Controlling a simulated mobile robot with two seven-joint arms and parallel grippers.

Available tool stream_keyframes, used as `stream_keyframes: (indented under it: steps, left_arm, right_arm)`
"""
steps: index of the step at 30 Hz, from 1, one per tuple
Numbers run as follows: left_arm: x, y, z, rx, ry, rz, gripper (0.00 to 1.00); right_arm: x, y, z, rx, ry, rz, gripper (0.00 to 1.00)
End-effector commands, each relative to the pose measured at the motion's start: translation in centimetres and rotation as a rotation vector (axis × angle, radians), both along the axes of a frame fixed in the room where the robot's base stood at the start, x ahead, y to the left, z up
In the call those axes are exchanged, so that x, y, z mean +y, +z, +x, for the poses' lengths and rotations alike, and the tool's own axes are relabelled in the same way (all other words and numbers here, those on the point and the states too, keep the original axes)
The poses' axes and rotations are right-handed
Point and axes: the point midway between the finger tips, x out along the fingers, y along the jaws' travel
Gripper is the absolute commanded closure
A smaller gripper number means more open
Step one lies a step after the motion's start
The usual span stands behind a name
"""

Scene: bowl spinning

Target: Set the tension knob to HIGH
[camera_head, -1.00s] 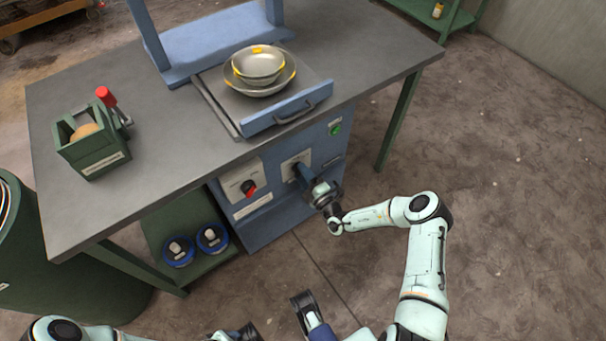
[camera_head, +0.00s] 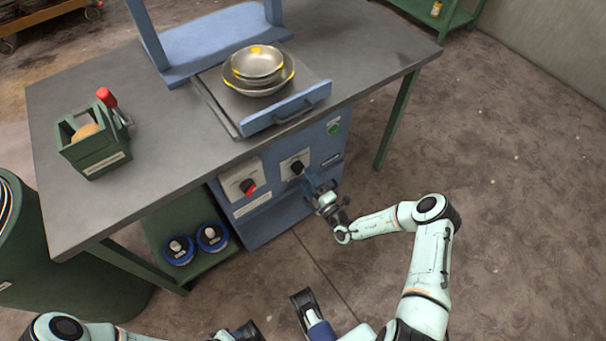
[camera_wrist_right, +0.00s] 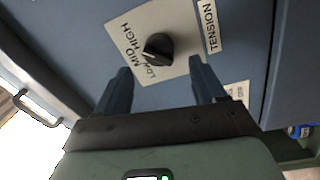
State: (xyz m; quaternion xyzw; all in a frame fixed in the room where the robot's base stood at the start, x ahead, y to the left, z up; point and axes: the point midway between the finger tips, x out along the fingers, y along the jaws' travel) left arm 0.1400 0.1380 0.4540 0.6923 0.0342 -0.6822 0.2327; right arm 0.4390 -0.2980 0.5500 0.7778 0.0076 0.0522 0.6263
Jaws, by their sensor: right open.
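The black tension knob (camera_head: 298,167) sits on a white plate on the front of the blue machine. In the right wrist view the knob (camera_wrist_right: 157,47) is ringed on one side by the labels HIGH, MID and LOW (camera_wrist_right: 152,72). Its pointer end appears turned toward MID, near LOW; the exact setting is hard to tell. My right gripper (camera_head: 313,182) is in front of the plate. In the wrist view its two blue fingers (camera_wrist_right: 160,85) are apart and empty, short of the knob, which shows between and beyond them.
A red-and-black knob (camera_head: 249,187) is on the plate to the left. A green button (camera_head: 334,128) is at upper right. Stacked metal bowls (camera_head: 258,70) stand on the tray above, whose handle (camera_head: 297,112) juts out. The floor to the right is clear.

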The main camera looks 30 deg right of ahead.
Motion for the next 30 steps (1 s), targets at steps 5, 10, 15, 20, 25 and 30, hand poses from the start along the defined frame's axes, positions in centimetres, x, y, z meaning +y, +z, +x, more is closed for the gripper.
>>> stream_keyframes:
  steps: [5,10,15,20,25,30]
  left_arm:
    - [-0.6,1.2,-1.2,0.032,-0.014,-0.015,0.57]
    - [-0.9,1.7,-2.0,0.054,-0.022,-0.026,0.57]
    - [-1.0,1.9,-2.3,0.062,-0.026,-0.029,0.57]
    - [-1.1,1.9,-2.4,0.064,-0.026,-0.030,0.57]
    - [-1.1,1.9,-2.4,0.064,-0.026,-0.030,0.57]
    - [-1.1,1.9,-2.4,0.064,-0.026,-0.030,0.57]
  right_arm:
    - [-0.4,-0.2,-4.3,0.003,-0.002,0.002,0.30]
    - [-0.6,-0.5,-7.4,0.004,-0.001,0.003,0.30]
    - [-0.7,-0.6,-9.0,0.002,0.000,0.001,0.30]
    - [-0.7,-0.7,-9.4,0.001,0.001,0.001,0.30]
    - [-0.7,-0.7,-9.4,0.001,0.001,0.001,0.30]
    - [-0.7,-0.7,-9.3,0.001,0.001,0.001,0.30]
